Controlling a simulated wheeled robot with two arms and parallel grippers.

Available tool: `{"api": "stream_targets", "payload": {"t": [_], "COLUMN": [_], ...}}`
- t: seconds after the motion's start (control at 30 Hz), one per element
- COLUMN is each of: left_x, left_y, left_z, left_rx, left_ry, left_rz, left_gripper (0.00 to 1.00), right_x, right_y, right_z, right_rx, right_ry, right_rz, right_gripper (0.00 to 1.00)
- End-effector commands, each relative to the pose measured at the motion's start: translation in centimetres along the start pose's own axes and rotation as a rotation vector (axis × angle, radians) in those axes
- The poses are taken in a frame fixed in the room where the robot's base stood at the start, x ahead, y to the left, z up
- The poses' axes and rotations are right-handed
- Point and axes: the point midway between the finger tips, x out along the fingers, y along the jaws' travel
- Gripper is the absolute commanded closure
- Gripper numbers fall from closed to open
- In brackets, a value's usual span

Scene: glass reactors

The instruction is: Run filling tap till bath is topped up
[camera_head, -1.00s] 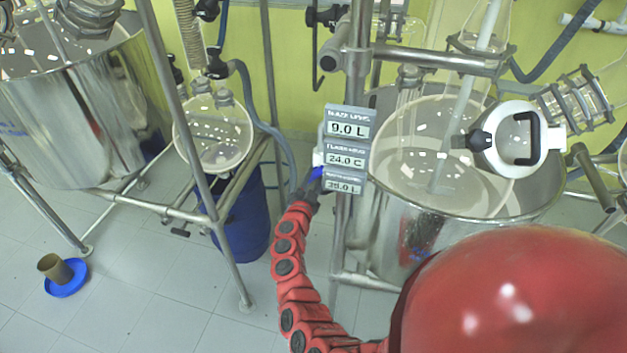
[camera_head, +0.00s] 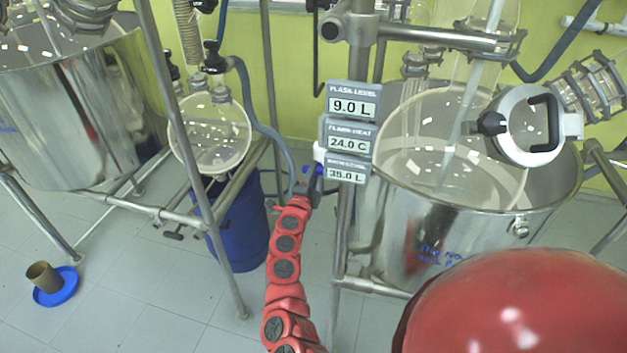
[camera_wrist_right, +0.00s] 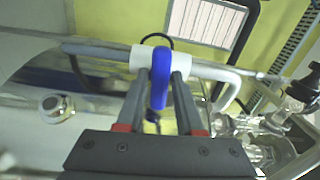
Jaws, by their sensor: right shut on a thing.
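The tap has a blue handle (camera_head: 313,170) at the left of the right-hand steel bath (camera_head: 480,235), just under the readouts. My right gripper (camera_head: 307,182) is shut on this handle. In the right wrist view the blue handle (camera_wrist_right: 160,80) stands between the two fingers (camera_wrist_right: 161,90), in front of a white fitting (camera_wrist_right: 155,57). The bath is a wide steel vessel with a round glass flask inside it. The stacked readouts (camera_head: 347,135) show flask level 9.0 L, 24.0 C and, at the bottom, 35.0 L. My left gripper is out of view.
A steel frame post (camera_head: 345,240) stands beside the tap. A blue drum (camera_head: 240,230) is left of my arm. A second steel bath (camera_head: 75,120) is at the far left.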

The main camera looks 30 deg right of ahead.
Motion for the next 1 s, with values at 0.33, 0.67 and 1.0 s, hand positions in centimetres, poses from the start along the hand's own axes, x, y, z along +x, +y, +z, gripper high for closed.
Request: {"api": "stream_targets", "payload": {"t": [0.33,0.67,1.0], "left_x": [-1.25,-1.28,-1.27], "left_y": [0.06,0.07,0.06], "left_z": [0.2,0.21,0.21], "left_rx": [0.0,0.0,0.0], "left_ry": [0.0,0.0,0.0], "left_rz": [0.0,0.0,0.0], "left_gripper": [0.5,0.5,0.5], "right_x": [-0.07,-0.08,-0.05], "right_y": [0.27,0.18,0.11], "right_z": [0.04,0.07,0.05], "right_rx": [0.104,0.115,0.113], "right_ry": [0.001,0.0,0.0], "right_rz": [0.004,0.004,0.003], "right_gripper": [1.0,1.0,0.43]}}
